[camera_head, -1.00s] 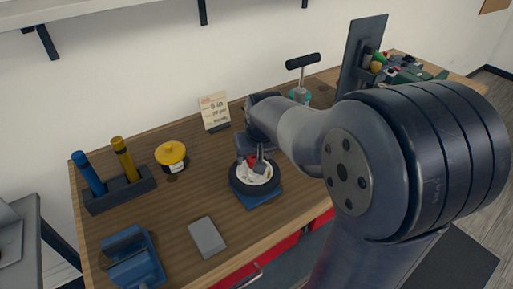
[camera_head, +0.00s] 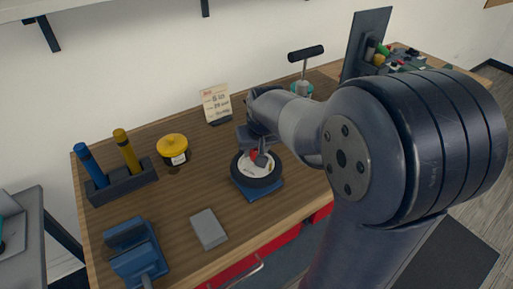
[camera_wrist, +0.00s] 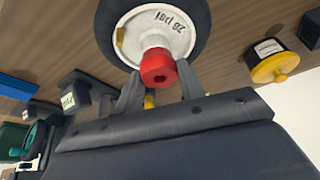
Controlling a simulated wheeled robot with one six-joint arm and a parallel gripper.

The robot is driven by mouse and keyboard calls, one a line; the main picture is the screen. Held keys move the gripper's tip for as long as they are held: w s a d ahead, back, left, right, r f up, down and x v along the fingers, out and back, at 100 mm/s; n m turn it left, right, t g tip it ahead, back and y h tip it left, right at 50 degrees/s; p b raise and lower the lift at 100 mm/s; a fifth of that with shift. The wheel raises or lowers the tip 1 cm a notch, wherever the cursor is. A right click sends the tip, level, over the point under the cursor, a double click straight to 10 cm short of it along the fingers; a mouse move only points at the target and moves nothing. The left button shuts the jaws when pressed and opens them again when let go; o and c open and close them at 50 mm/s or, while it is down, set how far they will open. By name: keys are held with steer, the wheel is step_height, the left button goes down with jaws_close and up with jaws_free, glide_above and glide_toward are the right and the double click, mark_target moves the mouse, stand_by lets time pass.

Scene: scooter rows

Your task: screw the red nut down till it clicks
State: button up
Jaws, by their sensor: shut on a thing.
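The red nut (camera_wrist: 157,67) sits at the middle of a white wheel hub (camera_wrist: 172,32) marked "28 psi". It also shows in the head view (camera_head: 254,154). The black tyre (camera_head: 239,178) lies flat on a blue stand (camera_head: 262,192) on the bench. My gripper (camera_wrist: 158,86) is over the hub, with its grey fingers on either side of the nut, shut on it. The nut's open end with a dark hole faces the wrist camera. The thread beneath the nut is hidden.
On the wooden bench (camera_head: 187,218) are a yellow-lidded pot (camera_head: 172,150), a grey block (camera_head: 208,230), a blue vise (camera_head: 135,250) and a holder with blue and yellow handles (camera_head: 120,184). A card (camera_head: 216,103) stands behind the wheel. Bare bench lies left of the wheel.

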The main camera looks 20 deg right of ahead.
steer(key=shift+m, duration=0.3)
steer(key=o, duration=1)
steer(key=shift+o, duration=0.2)
steer(key=shift+r, duration=0.1)
steer(key=v, duration=1)
steer(key=shift+s+r, duration=0.25)
steer(key=shift+a, duration=0.1)
